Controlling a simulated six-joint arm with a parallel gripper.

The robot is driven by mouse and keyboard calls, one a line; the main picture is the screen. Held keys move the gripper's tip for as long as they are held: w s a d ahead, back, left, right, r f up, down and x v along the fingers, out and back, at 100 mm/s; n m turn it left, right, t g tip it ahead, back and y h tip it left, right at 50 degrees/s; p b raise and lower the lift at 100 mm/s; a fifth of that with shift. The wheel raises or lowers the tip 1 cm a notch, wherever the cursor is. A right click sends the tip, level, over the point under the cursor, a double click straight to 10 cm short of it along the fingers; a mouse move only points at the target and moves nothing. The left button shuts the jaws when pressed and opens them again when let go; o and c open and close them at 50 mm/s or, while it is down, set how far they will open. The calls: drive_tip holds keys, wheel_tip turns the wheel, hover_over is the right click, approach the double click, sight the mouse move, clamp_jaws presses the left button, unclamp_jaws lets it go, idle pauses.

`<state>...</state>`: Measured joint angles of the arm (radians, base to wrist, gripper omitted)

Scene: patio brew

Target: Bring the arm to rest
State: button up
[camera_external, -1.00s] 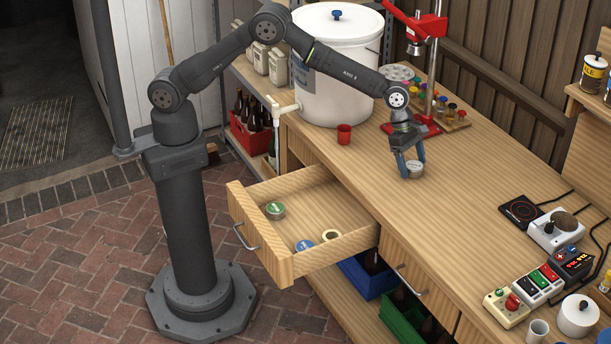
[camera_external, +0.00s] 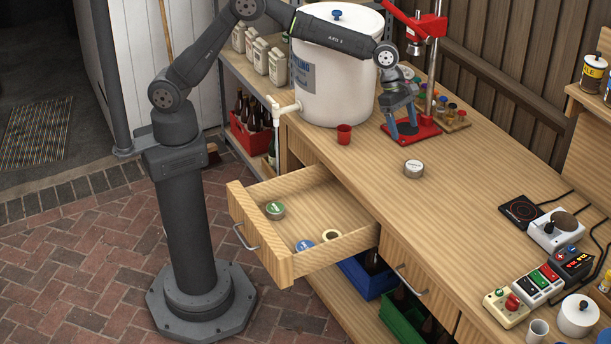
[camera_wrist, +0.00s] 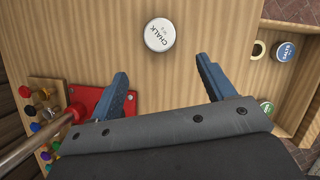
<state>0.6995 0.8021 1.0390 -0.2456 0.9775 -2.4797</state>
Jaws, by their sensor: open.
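My gripper (camera_external: 404,130) is open and empty, raised above the bench top (camera_external: 470,190) near the red capping press. In the wrist view its two blue fingers (camera_wrist: 163,88) are spread wide with nothing between them. A round white-lidded tin (camera_external: 413,168) stands on the bench, apart from the fingers.
The red press (camera_external: 425,125) and a rack of coloured caps (camera_external: 455,118) stand close behind my gripper. A large white bucket (camera_external: 335,80) and a red cup (camera_external: 344,134) are to the left. An open drawer (camera_external: 300,262) holds tins and a ring.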

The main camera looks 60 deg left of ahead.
sight(413, 164)
drive_tip(key=x, duration=1.2)
drive_tip(key=shift+d+f, duration=0.1)
drive_tip(key=shift+f, duration=0.2)
wheel_tip(413, 164, up, 3)
drive_tip(key=shift+r, duration=0.6)
